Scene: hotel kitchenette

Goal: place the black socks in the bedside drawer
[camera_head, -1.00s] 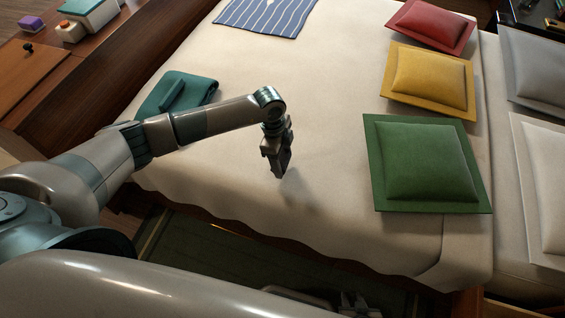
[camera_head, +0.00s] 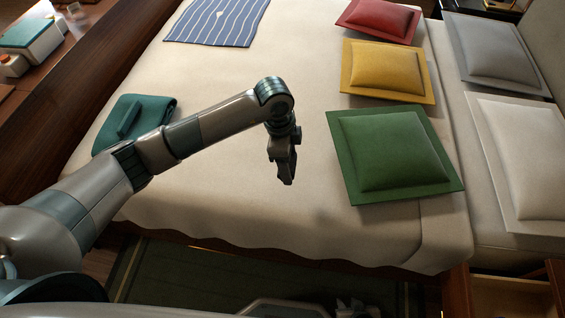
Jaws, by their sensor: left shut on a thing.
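My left gripper (camera_head: 287,172) hangs above the white bedspread, left of the green cushion, pointing down. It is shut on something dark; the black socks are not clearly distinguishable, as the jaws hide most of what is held. The bedside drawer (camera_head: 512,298) is at the bottom right corner, beside the bed. It stands open, and the visible part of its wooden inside looks bare; the rest is cut off by the frame. My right gripper (camera_head: 356,309) is partly seen at the bottom edge, low in front of the bed; its jaws are unclear.
On the bed (camera_head: 225,215) lie a green cushion (camera_head: 392,150), a yellow cushion (camera_head: 386,72), a red cushion (camera_head: 378,20), pale pillows (camera_head: 525,150), a striped blue cloth (camera_head: 215,22) and folded teal cloth (camera_head: 150,110). A wooden desk (camera_head: 85,30) is at upper left.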

